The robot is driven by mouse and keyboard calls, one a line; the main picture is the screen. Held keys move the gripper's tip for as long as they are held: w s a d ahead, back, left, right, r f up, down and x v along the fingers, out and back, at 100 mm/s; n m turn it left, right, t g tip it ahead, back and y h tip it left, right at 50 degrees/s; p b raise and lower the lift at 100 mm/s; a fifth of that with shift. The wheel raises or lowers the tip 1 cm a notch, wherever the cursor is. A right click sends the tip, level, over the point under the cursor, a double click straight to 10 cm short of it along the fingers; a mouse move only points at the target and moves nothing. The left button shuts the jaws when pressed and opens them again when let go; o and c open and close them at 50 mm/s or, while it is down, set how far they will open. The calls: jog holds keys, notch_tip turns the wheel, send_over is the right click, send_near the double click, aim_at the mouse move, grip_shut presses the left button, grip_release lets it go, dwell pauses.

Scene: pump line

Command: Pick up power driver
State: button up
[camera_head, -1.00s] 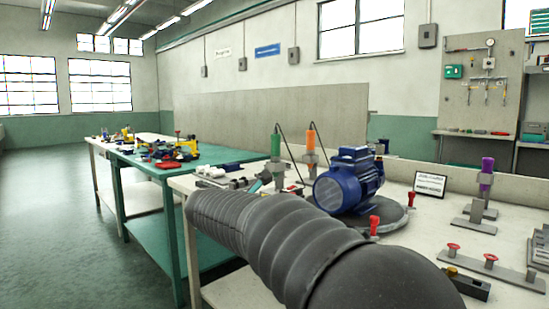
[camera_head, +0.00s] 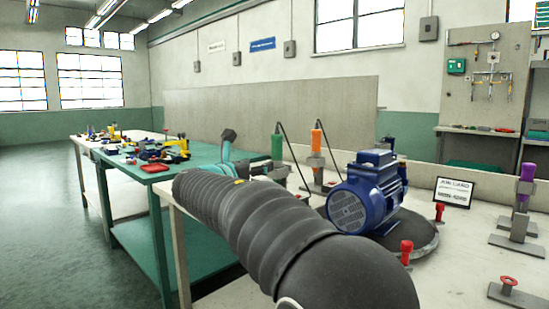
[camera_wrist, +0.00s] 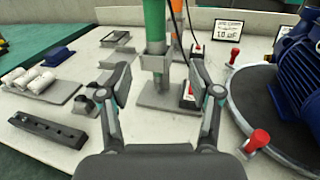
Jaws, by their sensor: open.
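Upright driver-like tools stand in grey holders on the white bench: a green one (camera_head: 277,147), an orange one (camera_head: 316,140) behind it and a purple one (camera_head: 526,172) at the far right. Which one the task means I cannot tell. In the wrist view the green tool (camera_wrist: 154,28) stands upright in its grey holder (camera_wrist: 160,95), its top out of frame. The orange tool (camera_wrist: 176,52) is partly hidden behind it. My gripper (camera_wrist: 160,84) is open and empty, with its fingers to either side of the green tool's holder in the picture; contact is not visible.
A blue motor (camera_head: 366,192) on a dark round plate (camera_wrist: 243,103) stands right of the tools. Red-topped pegs (camera_wrist: 257,140) are near the plate. White rolls (camera_wrist: 30,80) and a dark slotted bar (camera_wrist: 48,130) lie left. Dark cables hang by the tools.

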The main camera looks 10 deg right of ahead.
aim_at(274, 159)
jog(key=x, duration=0.7)
jog(key=shift+w+d+p, duration=0.25)
jog(key=shift+w+p, duration=0.05)
jog(key=shift+p, duration=0.05)
jog(key=shift+w+a+f+p+x, duration=0.1)
jog(key=shift+f+x, duration=0.05)
jog(key=shift+x, duration=0.75)
jog(key=shift+w+a+f+p+x, duration=0.1)
jog(key=shift+p+x, duration=0.05)
jog(key=shift+x, duration=0.8)
jog(key=shift+w+a+f+p+x, duration=0.1)
jog(key=shift+f+x, duration=0.05)
jog(key=shift+x, duration=0.75)
jog(key=shift+s, duration=0.1)
jog(key=shift+r, duration=0.1)
grip_shut()
